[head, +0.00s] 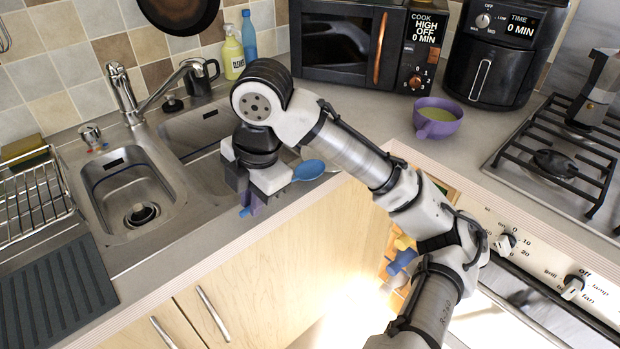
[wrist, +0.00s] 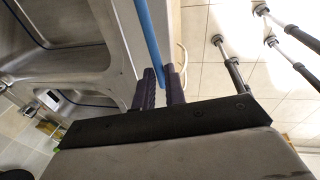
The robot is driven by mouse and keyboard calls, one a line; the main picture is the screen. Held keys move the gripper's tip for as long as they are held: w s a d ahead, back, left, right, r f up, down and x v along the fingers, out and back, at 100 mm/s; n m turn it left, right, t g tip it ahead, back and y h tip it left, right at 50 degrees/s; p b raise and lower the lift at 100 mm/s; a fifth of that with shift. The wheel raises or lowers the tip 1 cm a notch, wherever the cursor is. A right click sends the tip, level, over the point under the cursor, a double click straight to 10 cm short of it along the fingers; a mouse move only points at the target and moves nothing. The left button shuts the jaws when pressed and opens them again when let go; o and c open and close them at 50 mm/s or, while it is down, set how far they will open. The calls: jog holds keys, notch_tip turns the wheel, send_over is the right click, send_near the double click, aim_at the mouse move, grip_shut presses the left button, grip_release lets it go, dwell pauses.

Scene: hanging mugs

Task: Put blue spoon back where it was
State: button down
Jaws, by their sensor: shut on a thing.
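The blue spoon (head: 308,170) shows its bowl to the right of my gripper (head: 252,203), at the front edge of the counter near the sink. The tip of its blue handle shows at the lower left of the gripper. My gripper is shut on the spoon's handle. In the wrist view, the blue handle (wrist: 150,45) runs between the two dark fingers of my gripper (wrist: 161,82). Part of the handle is hidden by the gripper in the head view.
A double steel sink (head: 140,200) with a tap (head: 125,95) lies left and behind. A dish rack (head: 35,195) stands far left. A purple cup (head: 437,118) sits on the right counter before the microwave (head: 345,42). A gas hob (head: 560,160) is far right.

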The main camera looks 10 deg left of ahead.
jog(key=shift+f, duration=0.35)
jog(key=shift+f+b, duration=0.35)
jog(key=shift+f, duration=0.15)
jog(key=c, duration=1.1)
grip_release()
jog(key=shift+o, duration=0.2)
jog(key=shift+r, duration=0.1)
jog(key=v, duration=1.3)
jog(key=shift+r, duration=0.35)
